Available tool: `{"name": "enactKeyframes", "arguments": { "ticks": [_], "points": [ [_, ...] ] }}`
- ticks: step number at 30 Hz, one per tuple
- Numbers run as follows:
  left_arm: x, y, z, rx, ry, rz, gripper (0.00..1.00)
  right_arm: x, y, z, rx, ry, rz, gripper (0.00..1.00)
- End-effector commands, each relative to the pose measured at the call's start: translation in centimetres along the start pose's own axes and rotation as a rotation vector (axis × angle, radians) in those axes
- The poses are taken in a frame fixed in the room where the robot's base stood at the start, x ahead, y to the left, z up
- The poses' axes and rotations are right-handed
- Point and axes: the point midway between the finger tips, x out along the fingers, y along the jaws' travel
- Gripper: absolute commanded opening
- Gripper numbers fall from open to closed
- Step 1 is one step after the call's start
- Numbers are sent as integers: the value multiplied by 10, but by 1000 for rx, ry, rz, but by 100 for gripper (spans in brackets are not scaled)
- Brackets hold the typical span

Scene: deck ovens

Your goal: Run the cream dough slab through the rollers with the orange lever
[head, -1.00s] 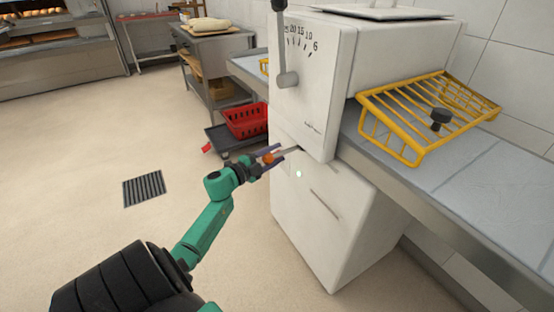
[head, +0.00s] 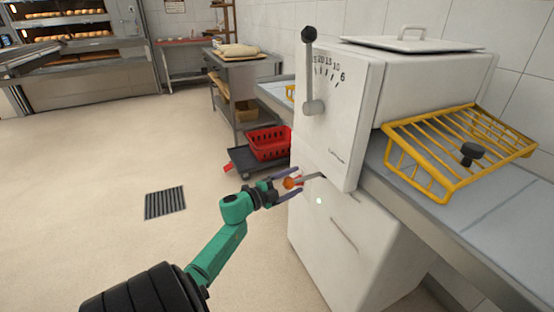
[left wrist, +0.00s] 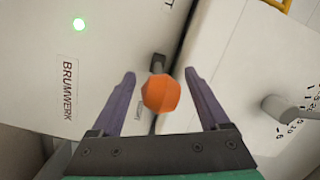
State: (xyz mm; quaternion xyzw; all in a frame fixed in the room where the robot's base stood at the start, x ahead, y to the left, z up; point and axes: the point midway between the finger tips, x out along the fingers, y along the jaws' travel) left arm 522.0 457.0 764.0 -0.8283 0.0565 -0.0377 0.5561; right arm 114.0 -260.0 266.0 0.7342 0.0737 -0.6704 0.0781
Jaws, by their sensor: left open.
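The orange lever knob (head: 290,183) sits at the end of a short grey stem on the front of the white roller machine (head: 340,240). In the left wrist view the orange knob (left wrist: 161,93) lies between the two purple fingers, with a gap on each side. My left gripper (head: 290,184) is open around the knob and not closed on it; it also shows in the left wrist view (left wrist: 160,80). The cream dough slab cannot be made out on the machine's belt. My right gripper is not in view.
A black-knobbed lever (head: 309,70) and number dial are on the machine's upper face. A yellow wire guard (head: 450,150) stands over the grey belt (head: 480,200). A red crate (head: 268,143) is on a low cart behind. The floor at left is clear.

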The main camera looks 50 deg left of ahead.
Motion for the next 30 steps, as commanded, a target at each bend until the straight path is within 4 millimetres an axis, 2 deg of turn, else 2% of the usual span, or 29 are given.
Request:
{"name": "enactKeyframes", "arguments": {
  "ticks": [12,15,19,30],
  "points": [
    [-104,0,0,1,-2,3,79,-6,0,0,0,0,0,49],
    [-121,0,0,1,-1,1,79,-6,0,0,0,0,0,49],
    [-130,-1,0,1,0,-1,79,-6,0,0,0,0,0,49],
    [-130,-1,0,1,1,0,79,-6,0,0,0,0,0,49]
  ]
}}
